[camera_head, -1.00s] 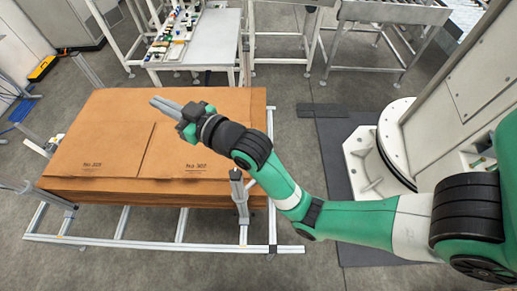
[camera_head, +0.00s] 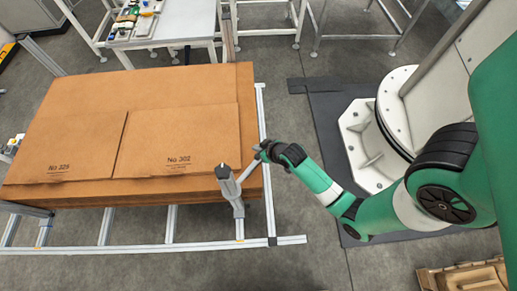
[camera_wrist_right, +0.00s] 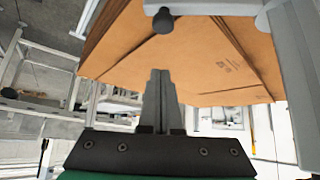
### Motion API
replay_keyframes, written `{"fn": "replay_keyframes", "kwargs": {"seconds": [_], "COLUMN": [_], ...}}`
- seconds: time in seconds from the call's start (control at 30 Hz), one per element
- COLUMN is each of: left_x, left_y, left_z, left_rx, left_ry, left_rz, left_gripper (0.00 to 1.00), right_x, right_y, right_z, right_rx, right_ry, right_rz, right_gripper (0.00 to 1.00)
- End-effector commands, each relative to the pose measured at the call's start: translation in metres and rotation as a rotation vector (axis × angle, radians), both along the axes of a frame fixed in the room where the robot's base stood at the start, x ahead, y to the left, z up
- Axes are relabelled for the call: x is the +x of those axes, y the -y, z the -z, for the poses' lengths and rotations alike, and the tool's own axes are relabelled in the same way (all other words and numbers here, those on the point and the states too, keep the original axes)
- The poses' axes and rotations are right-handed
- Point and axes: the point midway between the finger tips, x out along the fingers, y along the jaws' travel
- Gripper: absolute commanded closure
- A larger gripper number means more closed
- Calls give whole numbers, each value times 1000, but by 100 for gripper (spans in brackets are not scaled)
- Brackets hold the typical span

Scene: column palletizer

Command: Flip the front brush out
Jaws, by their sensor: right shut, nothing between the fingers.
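A grey upright fitting (camera_head: 229,188) with a dark tip stands at the front right corner of the cardboard stack and looks like the front brush; bristles cannot be made out. My right gripper (camera_head: 246,173) is just to its right, fingers pointing down-left towards it. Whether they touch cannot be told. In the right wrist view the fingers (camera_wrist_right: 160,75) are shut together and empty. A black round knob (camera_wrist_right: 162,20) shows beyond their tips, and a large grey bar (camera_wrist_right: 295,70) stands close on the right. My left gripper is not in view.
A stack of flat brown cardboard (camera_head: 150,88) fills the left, inside a metal frame (camera_head: 270,205) with a low front rail. A table (camera_head: 180,22) with small parts stands behind.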

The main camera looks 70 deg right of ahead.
Motion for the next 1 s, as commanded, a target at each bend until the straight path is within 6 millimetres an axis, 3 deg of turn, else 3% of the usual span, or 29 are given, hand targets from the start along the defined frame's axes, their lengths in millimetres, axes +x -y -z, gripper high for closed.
{"fn": "replay_keyframes", "kwargs": {"seconds": [0.1, 0.37, 0.43, 0.6, 1.0], "left_x": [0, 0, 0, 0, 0], "left_y": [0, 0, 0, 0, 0], "left_z": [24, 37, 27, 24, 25], "left_rx": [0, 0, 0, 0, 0], "left_ry": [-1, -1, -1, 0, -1], "left_rz": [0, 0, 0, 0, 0], "left_gripper": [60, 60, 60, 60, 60], "right_x": [15, 45, 29, 14, 10], "right_y": [9, 27, 17, 8, 6], "right_z": [26, 63, 59, 61, 62], "right_rx": [-1, 0, 1, -1, -1], "right_ry": [1, 0, -2, 2, 2], "right_rz": [0, 0, 0, 0, 0], "right_gripper": [100, 100, 100, 100, 100]}}
